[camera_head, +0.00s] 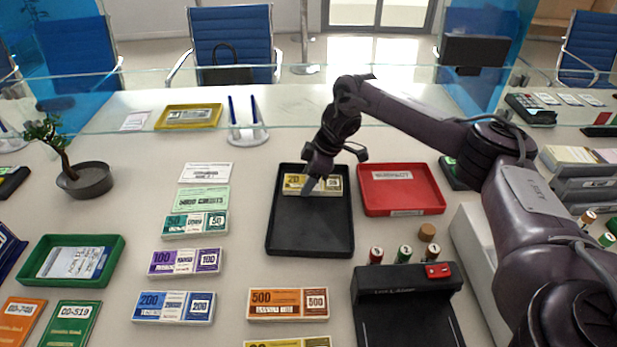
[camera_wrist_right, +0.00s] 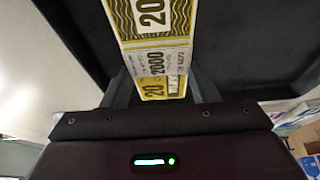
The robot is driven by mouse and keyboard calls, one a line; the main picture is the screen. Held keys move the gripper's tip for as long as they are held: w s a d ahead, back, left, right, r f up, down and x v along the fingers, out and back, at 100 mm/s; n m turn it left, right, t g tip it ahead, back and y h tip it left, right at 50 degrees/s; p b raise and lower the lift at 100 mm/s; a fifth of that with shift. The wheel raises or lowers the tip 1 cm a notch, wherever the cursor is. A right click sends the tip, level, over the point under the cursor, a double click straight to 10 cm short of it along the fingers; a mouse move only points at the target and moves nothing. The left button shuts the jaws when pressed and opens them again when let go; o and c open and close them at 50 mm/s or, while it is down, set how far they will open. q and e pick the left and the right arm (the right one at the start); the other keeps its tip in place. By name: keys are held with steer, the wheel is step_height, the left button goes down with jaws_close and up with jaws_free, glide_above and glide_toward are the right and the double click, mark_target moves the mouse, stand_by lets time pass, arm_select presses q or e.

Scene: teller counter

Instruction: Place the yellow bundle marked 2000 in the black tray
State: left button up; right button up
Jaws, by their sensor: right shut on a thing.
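The yellow bundle marked 2000 (camera_head: 325,184) is at the far end of the black tray (camera_head: 310,233), inside its outline. In the right wrist view the bundle (camera_wrist_right: 150,62) shows its 2000 print between my fingers, with dark tray floor around it. My right gripper (camera_head: 311,186) reaches down over the bundle and is shut on it. Whether the bundle rests on the tray floor or is held just above it, I cannot tell. The fingers and wrist hide part of the bundle. My left gripper is not in view.
A red tray (camera_head: 408,201) stands just right of the black tray. Several bundles, such as the orange 500 one (camera_head: 289,303), lie left and in front. A black counter device (camera_head: 405,290) with small rolls behind it stands front right. A glass screen crosses behind.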

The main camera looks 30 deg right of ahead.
mark_target(319, 182)
steer(key=o, duration=1)
steer(key=shift+f, duration=0.1)
steer(key=v, duration=0.7)
steer(key=shift+r, duration=0.2)
steer(key=p+v, duration=0.1)
steer(key=v, duration=0.4)
steer(key=shift+s, duration=0.1)
